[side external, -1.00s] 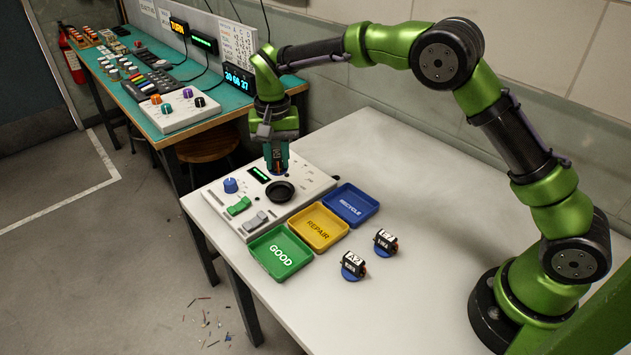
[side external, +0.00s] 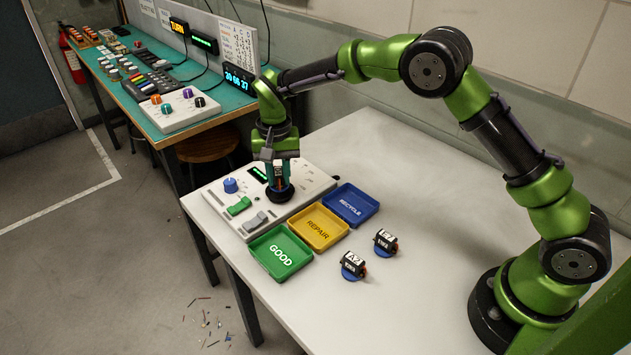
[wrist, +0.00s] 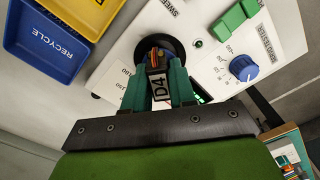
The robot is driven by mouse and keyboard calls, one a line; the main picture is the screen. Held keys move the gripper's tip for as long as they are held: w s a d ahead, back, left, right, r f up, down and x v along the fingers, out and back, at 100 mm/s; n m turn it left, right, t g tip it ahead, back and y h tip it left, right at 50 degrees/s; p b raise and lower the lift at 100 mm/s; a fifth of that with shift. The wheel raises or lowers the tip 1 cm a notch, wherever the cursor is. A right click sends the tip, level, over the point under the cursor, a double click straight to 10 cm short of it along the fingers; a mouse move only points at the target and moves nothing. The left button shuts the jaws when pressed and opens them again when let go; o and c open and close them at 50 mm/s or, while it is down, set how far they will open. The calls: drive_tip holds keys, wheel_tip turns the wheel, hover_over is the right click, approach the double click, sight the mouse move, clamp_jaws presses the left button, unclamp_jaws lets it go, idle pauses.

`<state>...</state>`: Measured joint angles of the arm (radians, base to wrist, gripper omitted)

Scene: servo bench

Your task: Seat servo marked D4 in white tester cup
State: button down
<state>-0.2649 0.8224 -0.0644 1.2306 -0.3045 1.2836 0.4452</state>
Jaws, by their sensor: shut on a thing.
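My gripper (side external: 278,181) is shut on the servo marked D4 (wrist: 159,86). In the wrist view the servo is between the two teal fingers, with its white D4 label facing the camera and colored wires at its far end. The tester (side external: 312,184) is a white box with a round black cup (wrist: 179,47) on top. In the side view the servo and fingers stand upright at the cup and partly cover it. The servo's lower end is hidden, so I cannot tell whether it is inside the cup or just above it.
The tester carries a blue knob (side external: 230,186), a green switch (side external: 239,206) and a grey switch (side external: 255,221). Green GOOD (side external: 281,262), yellow REPAIR (side external: 318,238) and blue RECYCLE (side external: 350,212) trays stand beside it. Two other servos (side external: 353,265) (side external: 386,242) sit nearby. The table's right side is clear.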

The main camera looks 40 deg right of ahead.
drive_tip(key=shift+f, duration=1.1)
idle(2.8)
drive_tip(key=c, duration=0.8)
unclamp_jaws()
drive_tip(key=shift+c, duration=0.2)
drive_tip(key=shift+r, duration=2.5)
drive_tip(key=shift+r, duration=0.1)
drive_tip(key=shift+r, duration=1.95)
